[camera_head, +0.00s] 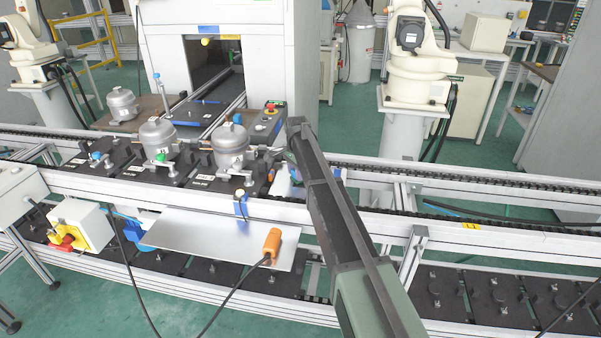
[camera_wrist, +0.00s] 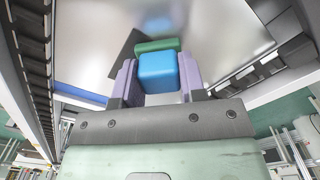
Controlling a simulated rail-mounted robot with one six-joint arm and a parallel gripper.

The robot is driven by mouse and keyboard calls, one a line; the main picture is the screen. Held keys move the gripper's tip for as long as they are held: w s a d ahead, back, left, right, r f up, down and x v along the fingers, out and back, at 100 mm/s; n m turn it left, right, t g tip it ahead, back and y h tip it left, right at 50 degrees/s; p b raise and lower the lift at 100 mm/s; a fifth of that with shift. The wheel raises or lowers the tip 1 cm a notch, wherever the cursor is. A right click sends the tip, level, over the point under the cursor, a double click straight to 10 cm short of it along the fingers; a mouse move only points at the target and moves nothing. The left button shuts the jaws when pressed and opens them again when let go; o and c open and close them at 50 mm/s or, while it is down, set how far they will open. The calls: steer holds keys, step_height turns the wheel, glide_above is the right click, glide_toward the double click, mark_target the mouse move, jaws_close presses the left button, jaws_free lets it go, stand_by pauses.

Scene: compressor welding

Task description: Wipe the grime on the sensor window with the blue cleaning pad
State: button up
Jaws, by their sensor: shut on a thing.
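In the wrist view my gripper (camera_wrist: 158,78) has its two purple fingers closed on the sides of the blue cleaning pad (camera_wrist: 158,70). A green strip (camera_wrist: 157,45) lies just beyond the pad, and a dark flat piece (camera_wrist: 125,55) shows to its left. I cannot tell whether the pad touches either. In the head view my arm reaches up and left to the conveyor, and my gripper (camera_head: 279,155) is small there, right of the right-hand compressor. The pad cannot be made out clearly there. I cannot pick out the sensor window or any grime for certain.
Silver compressors (camera_head: 230,146) stand on black fixture plates on the conveyor (camera_head: 110,181). A white robot arm (camera_head: 408,60) stands behind. The rail to the right is clear.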

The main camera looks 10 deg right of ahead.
steer(key=shift+a, duration=0.2)
steer(key=shift+w+a+r+p, duration=0.1)
steer(key=shift+w+r+p, duration=0.05)
steer(key=shift+r+p, duration=0.2)
step_height(320, 180, up, 8)
steer(key=p, duration=0.8)
steer(key=shift+r+p, duration=0.2)
steer(key=shift+p, duration=0.1)
steer(key=shift+f, duration=0.15)
